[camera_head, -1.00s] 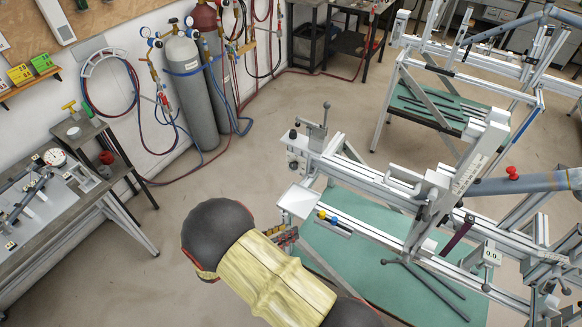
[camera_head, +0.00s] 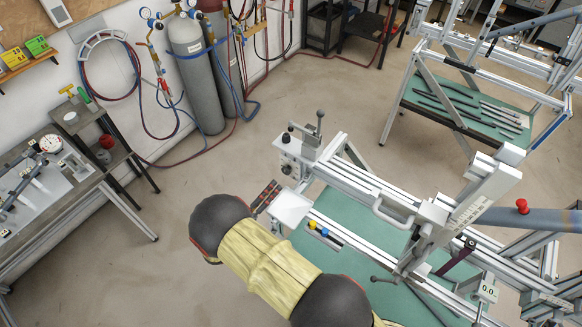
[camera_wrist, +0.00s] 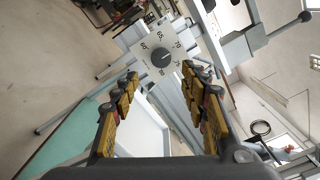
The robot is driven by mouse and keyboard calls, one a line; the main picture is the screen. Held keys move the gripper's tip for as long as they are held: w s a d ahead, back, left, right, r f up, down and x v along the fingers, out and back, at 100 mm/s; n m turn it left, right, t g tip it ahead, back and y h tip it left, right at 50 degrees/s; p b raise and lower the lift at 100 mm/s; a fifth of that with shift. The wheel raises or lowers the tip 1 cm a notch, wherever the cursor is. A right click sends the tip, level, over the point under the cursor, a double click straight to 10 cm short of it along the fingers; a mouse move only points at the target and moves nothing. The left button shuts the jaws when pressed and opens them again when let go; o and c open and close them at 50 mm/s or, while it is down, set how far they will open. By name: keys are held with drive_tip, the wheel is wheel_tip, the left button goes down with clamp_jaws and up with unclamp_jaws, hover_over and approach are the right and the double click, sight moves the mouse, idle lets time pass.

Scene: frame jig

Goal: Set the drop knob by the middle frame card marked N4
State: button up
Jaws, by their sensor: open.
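A dark round knob (camera_wrist: 161,58) sits on a white square dial plate (camera_wrist: 146,46) with numbers around it in the wrist view. The same end of the frame jig shows a small dark knob (camera_head: 287,169) on its white end block in the head view. My gripper (camera_wrist: 160,75) is open, its yellow-padded fingers on either side below the dial, with nothing between them. In the head view my gripper (camera_head: 265,196) is left of the white end plate (camera_head: 291,208), apart from the knob. I cannot read an N4 card in either view.
The jig's rails (camera_head: 375,190) run right over a green table (camera_head: 345,265). A blue and a yellow button (camera_head: 312,225) sit beside the end plate. A black ball-topped lever (camera_head: 320,114) rises above the block. Open floor (camera_head: 140,275) lies left.

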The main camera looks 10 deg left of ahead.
sight(286, 173)
drive_tip(key=x, duration=0.8)
drive_tip(key=shift+p, duration=0.4)
drive_tip(key=shift+s, duration=0.1)
drive_tip(key=shift+c, duration=1.4)
drive_tip(key=c, duration=0.7)
drive_tip(key=shift+c, duration=0.6)
